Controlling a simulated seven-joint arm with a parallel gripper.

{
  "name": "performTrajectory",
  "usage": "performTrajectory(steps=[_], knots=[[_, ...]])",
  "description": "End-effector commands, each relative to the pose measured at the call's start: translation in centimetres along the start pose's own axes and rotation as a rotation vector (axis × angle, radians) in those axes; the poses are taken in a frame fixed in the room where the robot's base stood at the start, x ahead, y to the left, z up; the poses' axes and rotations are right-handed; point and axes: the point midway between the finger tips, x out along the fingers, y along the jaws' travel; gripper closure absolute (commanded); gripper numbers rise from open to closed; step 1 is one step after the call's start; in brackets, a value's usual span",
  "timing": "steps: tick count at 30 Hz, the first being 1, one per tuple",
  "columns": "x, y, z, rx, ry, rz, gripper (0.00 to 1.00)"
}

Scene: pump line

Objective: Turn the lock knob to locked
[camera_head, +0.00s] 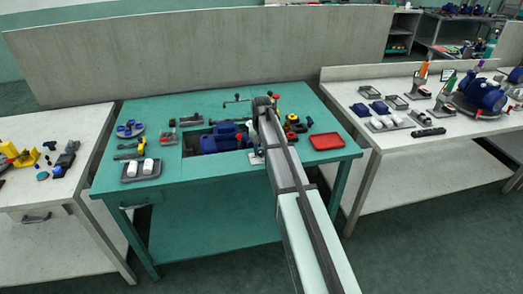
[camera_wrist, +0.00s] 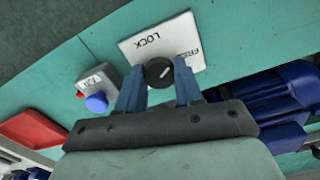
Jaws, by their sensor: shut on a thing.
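The lock knob (camera_wrist: 157,73) is a round black knob with a short white mark, on a white plate (camera_wrist: 139,50) lettered LOCK and FREE. In the wrist view the mark points roughly toward the FREE side. My gripper (camera_wrist: 158,86) is shut on the knob, one blue finger on each side of it. In the head view a corner of a white plate (camera_head: 256,158) shows at the front of the green bench; my arm hides the knob and fingertips there.
A grey box (camera_wrist: 97,80) with a blue button and a red part stands beside the plate. A blue pump (camera_head: 222,138) sits close by on the other side. A red tray (camera_head: 326,141) lies to the right on the green bench (camera_head: 205,168). A grey tray with white parts (camera_head: 140,170) lies left.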

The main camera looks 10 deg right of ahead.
Motion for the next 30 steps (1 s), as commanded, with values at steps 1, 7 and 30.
performTrajectory(steps=[1,7,30], knots=[[-0.03,0.01,-0.01,-0.045,0.0,0.0,0.95],[-0.03,0.01,-0.01,-0.235,0.0,0.0,0.95],[-0.03,0.01,-0.03,-0.893,0.001,0.0,0.95]])
